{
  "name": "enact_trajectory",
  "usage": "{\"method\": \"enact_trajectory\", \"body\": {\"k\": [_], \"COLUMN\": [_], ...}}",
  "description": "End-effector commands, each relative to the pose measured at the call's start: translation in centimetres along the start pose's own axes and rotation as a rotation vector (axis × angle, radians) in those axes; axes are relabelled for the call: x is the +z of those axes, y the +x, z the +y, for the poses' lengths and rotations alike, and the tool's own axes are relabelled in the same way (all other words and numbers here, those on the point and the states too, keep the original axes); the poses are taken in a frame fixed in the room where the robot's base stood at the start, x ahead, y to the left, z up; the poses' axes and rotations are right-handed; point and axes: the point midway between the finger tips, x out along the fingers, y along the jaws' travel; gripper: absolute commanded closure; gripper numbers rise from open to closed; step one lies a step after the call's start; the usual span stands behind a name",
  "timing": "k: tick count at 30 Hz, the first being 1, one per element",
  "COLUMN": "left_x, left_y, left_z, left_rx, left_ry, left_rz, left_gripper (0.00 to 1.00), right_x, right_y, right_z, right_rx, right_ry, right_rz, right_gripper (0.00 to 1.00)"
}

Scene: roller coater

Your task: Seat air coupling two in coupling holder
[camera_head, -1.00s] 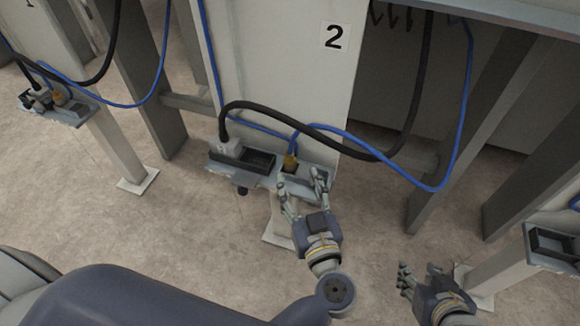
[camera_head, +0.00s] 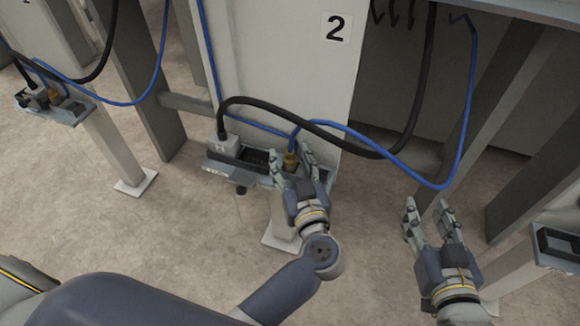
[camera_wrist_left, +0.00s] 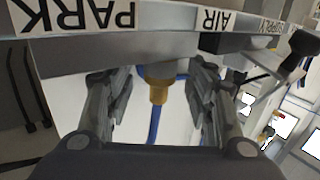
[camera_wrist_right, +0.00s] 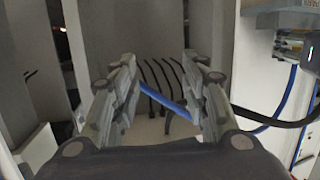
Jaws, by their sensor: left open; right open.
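Air coupling two (camera_head: 290,161) is a brass fitting with a blue hose, standing upright at the right part of the holder (camera_head: 213,164) under panel 2. In the left wrist view, which is upside down, the coupling (camera_wrist_left: 158,90) projects from the holder (camera_wrist_left: 85,48) between the PARK and AIR labels. My left gripper (camera_head: 291,156) is open, its fingers on either side of the coupling with gaps visible. How deep the coupling sits is hidden.
A grey plug (camera_head: 223,146) with a thick black cable stands at the holder's left end. The black cable and blue hose loop right of panel 2 (camera_head: 270,70). Neighbouring holders stand at far left (camera_head: 68,114) and right edge (camera_head: 560,256). Upright beams flank the panel.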

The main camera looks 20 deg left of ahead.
Motion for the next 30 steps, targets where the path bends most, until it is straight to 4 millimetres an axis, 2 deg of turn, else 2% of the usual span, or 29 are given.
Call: {"method": "enact_trajectory", "body": {"k": [6, 13, 14, 20, 30], "left_x": [0.0, 0.0, 0.0, 0.0, -0.1], "left_y": [1.0, 1.0, 1.0, 1.0, 1.0], "left_z": [0.0, 0.0, 0.0, 0.0, 0.0], "left_rx": [0.001, 0.001, 0.001, 0.001, 0.001], "left_ry": [0.0, 0.0, 0.0, 0.0, 0.0], "left_rz": [0.0, 0.0, 0.0, 0.0, 0.001], "left_gripper": [0.51, 0.51, 0.53, 0.98, 1.0], "right_x": [-1.6, -1.8, -1.8, -1.8, -1.8], "right_y": [0.2, 0.1, 0.1, 0.1, 0.1], "right_z": [-0.2, -0.2, -0.2, -0.2, -0.2], "right_rx": [-0.005, -0.005, -0.005, -0.005, -0.004], "right_ry": [0.001, 0.001, 0.001, 0.001, 0.001], "right_rz": [0.082, 0.088, 0.088, 0.087, 0.086], "right_gripper": [0.59, 0.59, 0.59, 0.59, 0.59]}}
